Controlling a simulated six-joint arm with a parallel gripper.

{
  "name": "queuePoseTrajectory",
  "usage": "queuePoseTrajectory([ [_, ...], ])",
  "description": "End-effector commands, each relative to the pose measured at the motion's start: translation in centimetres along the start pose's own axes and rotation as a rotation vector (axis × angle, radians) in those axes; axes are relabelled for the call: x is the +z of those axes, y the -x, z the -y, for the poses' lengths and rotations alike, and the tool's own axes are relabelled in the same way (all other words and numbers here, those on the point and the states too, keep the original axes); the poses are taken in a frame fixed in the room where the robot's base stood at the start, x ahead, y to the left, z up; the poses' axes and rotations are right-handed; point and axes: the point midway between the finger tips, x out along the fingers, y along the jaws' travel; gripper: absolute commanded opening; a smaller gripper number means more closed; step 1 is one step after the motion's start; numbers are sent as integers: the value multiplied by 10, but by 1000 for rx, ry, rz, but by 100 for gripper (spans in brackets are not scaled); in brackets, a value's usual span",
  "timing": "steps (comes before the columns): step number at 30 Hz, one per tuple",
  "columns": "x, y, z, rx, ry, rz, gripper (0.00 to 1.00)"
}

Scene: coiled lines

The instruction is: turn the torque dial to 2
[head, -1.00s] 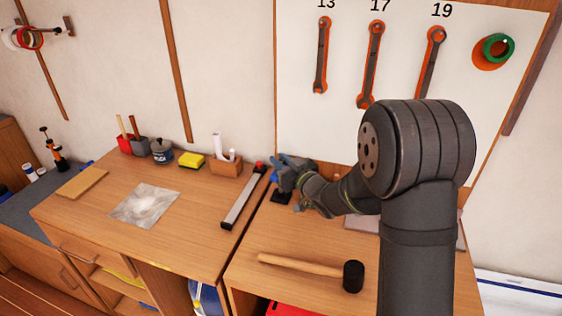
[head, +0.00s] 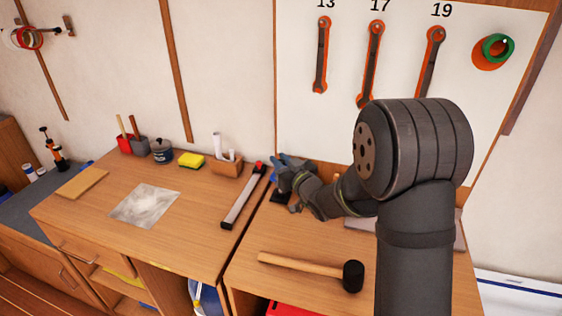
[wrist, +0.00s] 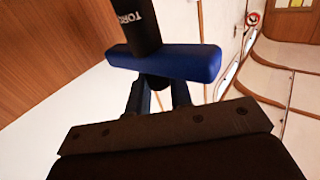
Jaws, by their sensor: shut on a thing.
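In the wrist view a black cylinder (wrist: 134,22) with partly visible white letters "TORQ" carries a blue crossbar handle (wrist: 195,62). I take this as the torque dial; no number or pointer on it can be read. My gripper (wrist: 158,92) is shut on the blue handle, its two dark fingers reaching up to the bar from below in the picture. In the head view my gripper (head: 287,181) is at the back of the right bench, by the wall board, and largely covers the dial; only a bit of blue shows around it.
A mallet (head: 300,265) lies on the right bench in front of my arm. A long bar with a red end (head: 242,197) lies left of my gripper. A wooden holder (head: 227,168) and yellow sponge (head: 191,160) stand farther left. Wrenches (head: 321,55) hang on the board above.

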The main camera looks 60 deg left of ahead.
Motion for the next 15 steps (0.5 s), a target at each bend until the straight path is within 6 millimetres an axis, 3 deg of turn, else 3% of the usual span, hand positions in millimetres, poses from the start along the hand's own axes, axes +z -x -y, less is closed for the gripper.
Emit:
queuePoseTrajectory([
  [15, -1, 0, 1, 107, -1, -1, 0],
])
